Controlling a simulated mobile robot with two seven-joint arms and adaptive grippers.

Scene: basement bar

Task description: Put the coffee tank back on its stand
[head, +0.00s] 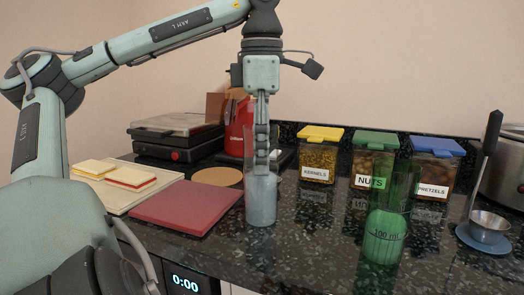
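My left gripper (262,165) points straight down over the counter, at a tall clear container with a grey lower part (261,205). The container stands upright. The fingers overlap its upper part; I cannot tell whether they are inside it, in front of it or touching it. The fingers are seen edge-on, so their opening is hidden. A red appliance (236,125) stands behind the gripper and is partly hidden by it. I cannot tell for certain which object is the coffee tank or its stand. My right gripper is not in view.
A green measuring glass (385,235) stands at the front right. Jars of kernels (318,160), nuts (374,165) and pretzels (432,170) line the back. A red board (185,207), a sandwich tray (112,196), a grill (172,143) and a strainer (489,220) surround it.

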